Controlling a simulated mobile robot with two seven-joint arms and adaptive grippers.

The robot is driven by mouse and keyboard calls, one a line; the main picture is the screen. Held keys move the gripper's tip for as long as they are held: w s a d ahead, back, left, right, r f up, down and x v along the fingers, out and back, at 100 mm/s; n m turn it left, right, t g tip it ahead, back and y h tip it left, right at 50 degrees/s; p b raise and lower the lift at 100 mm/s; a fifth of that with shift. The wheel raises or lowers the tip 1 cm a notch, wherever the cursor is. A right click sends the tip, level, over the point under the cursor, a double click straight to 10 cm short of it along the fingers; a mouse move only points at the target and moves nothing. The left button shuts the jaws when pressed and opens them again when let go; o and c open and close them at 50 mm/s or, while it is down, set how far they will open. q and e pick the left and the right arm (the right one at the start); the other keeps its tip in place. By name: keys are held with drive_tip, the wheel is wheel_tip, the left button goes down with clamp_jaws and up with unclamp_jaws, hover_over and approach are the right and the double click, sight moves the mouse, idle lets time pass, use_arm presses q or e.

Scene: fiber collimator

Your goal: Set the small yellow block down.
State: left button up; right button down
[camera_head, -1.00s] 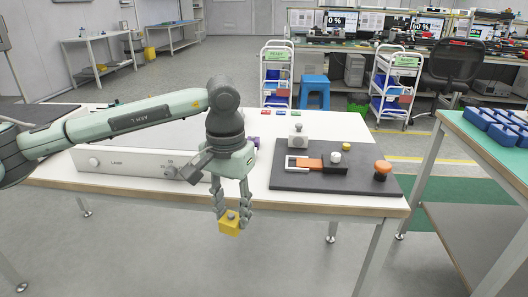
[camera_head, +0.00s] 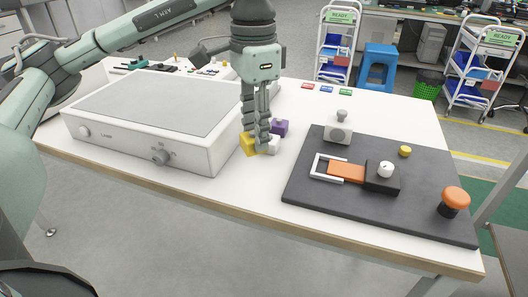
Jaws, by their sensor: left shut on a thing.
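The small yellow block (camera_head: 247,143) is at the fingertips of my left gripper (camera_head: 257,146), low over the white table or touching it; I cannot tell which. The gripper points down and is shut on the block, and its fingers hide part of it. A white block (camera_head: 273,146) is close on the right of the fingertips. A purple block (camera_head: 280,128) stands just behind it. My right gripper is not in view.
A laser box (camera_head: 150,120) stands close on the left of the gripper. A dark board (camera_head: 310,205) with an orange-and-black device (camera_head: 347,172), a grey knobbed block (camera_head: 338,134) and an orange button (camera_head: 455,197) lies on the right. Bare table (camera_head: 245,185) is in front.

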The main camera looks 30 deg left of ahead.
use_arm(q)
wheel_tip(320, 180, down, 6)
drive_tip(key=shift+f, duration=0.1)
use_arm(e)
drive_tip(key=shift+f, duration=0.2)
use_arm(q)
drive_tip(key=shift+f, duration=0.1)
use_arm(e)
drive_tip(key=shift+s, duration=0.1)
use_arm(q)
drive_tip(key=shift+f, duration=0.1)
drive_tip(key=o, duration=1.2)
drive_tip(key=shift+c, duration=0.2)
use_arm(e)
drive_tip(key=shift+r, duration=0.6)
